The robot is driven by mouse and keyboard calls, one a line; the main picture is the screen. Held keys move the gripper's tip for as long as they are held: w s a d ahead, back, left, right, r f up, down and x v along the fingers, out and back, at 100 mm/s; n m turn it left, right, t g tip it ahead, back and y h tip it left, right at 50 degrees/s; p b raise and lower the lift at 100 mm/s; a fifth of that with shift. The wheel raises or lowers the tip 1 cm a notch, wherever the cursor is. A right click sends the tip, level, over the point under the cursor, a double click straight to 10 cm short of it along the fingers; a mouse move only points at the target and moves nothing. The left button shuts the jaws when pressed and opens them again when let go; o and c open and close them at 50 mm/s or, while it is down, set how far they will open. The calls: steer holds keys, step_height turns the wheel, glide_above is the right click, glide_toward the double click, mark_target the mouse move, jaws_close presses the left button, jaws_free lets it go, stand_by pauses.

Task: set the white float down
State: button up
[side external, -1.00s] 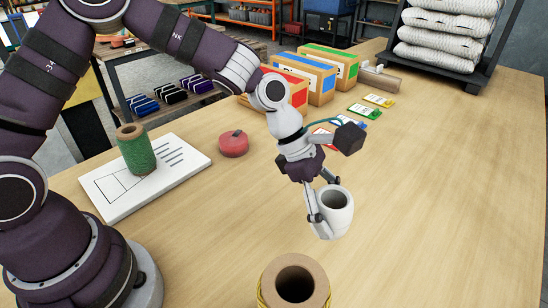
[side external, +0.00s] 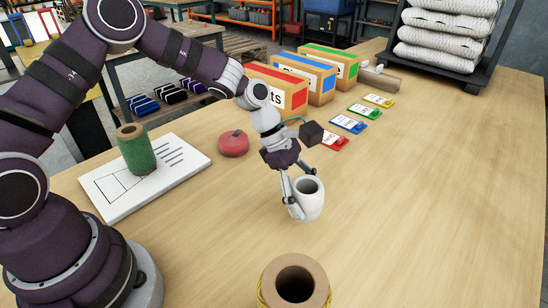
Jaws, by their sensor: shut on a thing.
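The white float (side external: 310,203) is a rounded white piece with a dark hole in its top. It sits between the fingers of my gripper (side external: 300,195), which is shut on it. The float is close to the table top (side external: 420,215), in the open middle area. I cannot tell whether its underside touches the wood. The gripper comes down from the upper left and covers part of the float's left side.
A cardboard-cored yellow spool (side external: 295,283) stands at the front. A red round piece (side external: 233,144) and a green spool (side external: 137,150) on a white board (side external: 105,195) are to the left. Boxes (side external: 280,93) and coloured cards (side external: 348,123) lie behind. The right side is clear.

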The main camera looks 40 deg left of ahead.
mark_target(317, 206)
steer(key=shift+w+d+f, duration=0.1)
steer(key=shift+w+d, duration=0.1)
steer(key=shift+w, duration=0.3)
steer(key=shift+w+d, duration=0.15)
steer(key=shift+w, duration=0.3)
steer(key=shift+w+d+f, duration=0.15)
steer(key=shift+w+f, duration=0.1)
steer(key=shift+w, duration=0.05)
steer(key=shift+f, duration=1.55)
steer(key=shift+f, duration=0.1)
steer(key=o, duration=1.1)
steer(key=shift+o, duration=0.2)
